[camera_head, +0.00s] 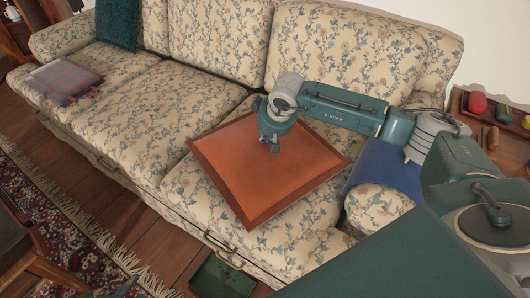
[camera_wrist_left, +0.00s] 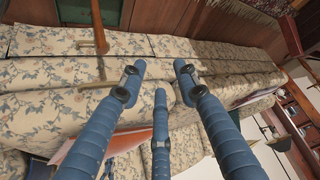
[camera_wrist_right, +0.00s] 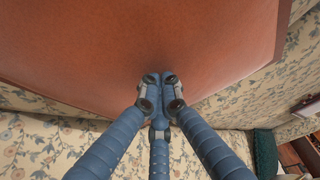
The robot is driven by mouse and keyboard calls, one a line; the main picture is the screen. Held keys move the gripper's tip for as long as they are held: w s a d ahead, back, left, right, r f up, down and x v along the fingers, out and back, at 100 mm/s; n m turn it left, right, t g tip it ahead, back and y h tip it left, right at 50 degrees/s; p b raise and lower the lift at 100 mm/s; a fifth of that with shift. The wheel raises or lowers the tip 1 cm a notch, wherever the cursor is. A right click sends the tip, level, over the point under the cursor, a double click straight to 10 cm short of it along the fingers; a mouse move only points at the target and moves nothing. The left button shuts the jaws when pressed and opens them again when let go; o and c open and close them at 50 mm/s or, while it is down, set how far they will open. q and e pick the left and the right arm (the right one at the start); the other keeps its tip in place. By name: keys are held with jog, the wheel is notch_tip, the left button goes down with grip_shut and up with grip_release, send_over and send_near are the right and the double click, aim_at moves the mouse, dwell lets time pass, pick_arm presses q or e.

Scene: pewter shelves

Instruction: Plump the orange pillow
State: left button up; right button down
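The orange pillow (camera_head: 245,165) lies flat on the right seat of the flowered sofa, with a darker rust border. The pillow's edge (camera_wrist_left: 125,140) shows behind those fingers, partly hidden.
The flowered sofa (camera_head: 140,110) carries a plaid cushion (camera_head: 65,78) and a dark green cushion (camera_head: 117,22). A blue cloth (camera_head: 385,170) hangs over its right arm. A wooden side tray (camera_head: 510,140) holds small items. A dark green box (camera_head: 222,277) is at the sofa's front.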

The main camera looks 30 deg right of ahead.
aim_at(266, 147)
jog(key=shift+f+b, duration=0.3)
jog(key=shift+f, duration=0.1)
jog(key=shift+s+f, duration=0.1)
jog(key=shift+f, duration=0.05)
pick_arm(q)
jog(key=w+r, duration=0.1)
jog(key=w+d+r+t, duration=0.1)
jog(key=w, duration=0.1)
jog(key=w+r+t, duration=0.1)
jog(key=shift+w+d+h, duration=0.15)
jog(key=shift+d+h, duration=0.1)
jog(key=shift+h, duration=0.05)
dwell(0.3)
